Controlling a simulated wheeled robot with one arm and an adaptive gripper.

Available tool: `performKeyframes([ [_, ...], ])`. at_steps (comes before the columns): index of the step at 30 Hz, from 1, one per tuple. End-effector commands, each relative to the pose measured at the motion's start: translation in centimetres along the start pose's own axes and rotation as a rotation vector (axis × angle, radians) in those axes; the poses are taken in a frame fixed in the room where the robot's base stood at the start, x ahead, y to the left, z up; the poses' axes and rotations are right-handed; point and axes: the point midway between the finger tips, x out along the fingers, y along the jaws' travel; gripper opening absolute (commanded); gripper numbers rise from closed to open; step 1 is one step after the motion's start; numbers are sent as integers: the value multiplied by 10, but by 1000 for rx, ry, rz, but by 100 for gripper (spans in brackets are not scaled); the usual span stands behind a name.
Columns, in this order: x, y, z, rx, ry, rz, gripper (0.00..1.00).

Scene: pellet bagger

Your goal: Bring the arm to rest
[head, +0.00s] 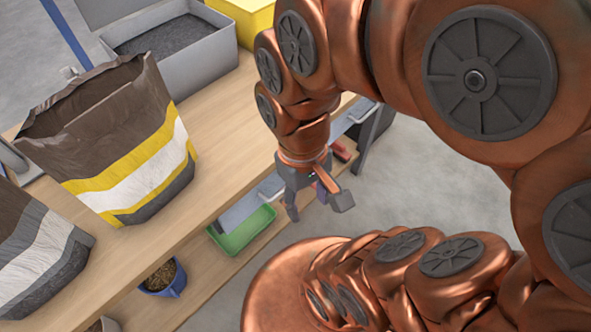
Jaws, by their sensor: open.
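My arm (300,80) is copper-coloured and folds down from the upper right, filling much of the right side of the head view. My gripper (318,205) hangs at its end, pointing down. Its grey fingers are apart and nothing shows between them. It is beside the front edge of the wooden bench (225,150), over the grey floor, and looks apart from the bench.
A brown, yellow and white bag (140,165) stands open on the bench, with another bag (40,245) at lower left. A grey bin (190,60) of dark pellets and a yellow box (245,20) stand behind. A green tray (243,232) and blue mug (165,280) sit on the lower shelf.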

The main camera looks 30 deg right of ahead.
Motion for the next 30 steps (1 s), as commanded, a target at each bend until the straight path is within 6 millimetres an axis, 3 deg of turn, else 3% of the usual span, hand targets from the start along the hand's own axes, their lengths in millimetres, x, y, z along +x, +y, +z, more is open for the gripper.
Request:
performKeyframes([
  [5,-16,0,2,0,0,-1,52],
  [17,-85,0,13,-1,2,-1,52],
  [30,-87,0,14,-1,2,-1,52],
])
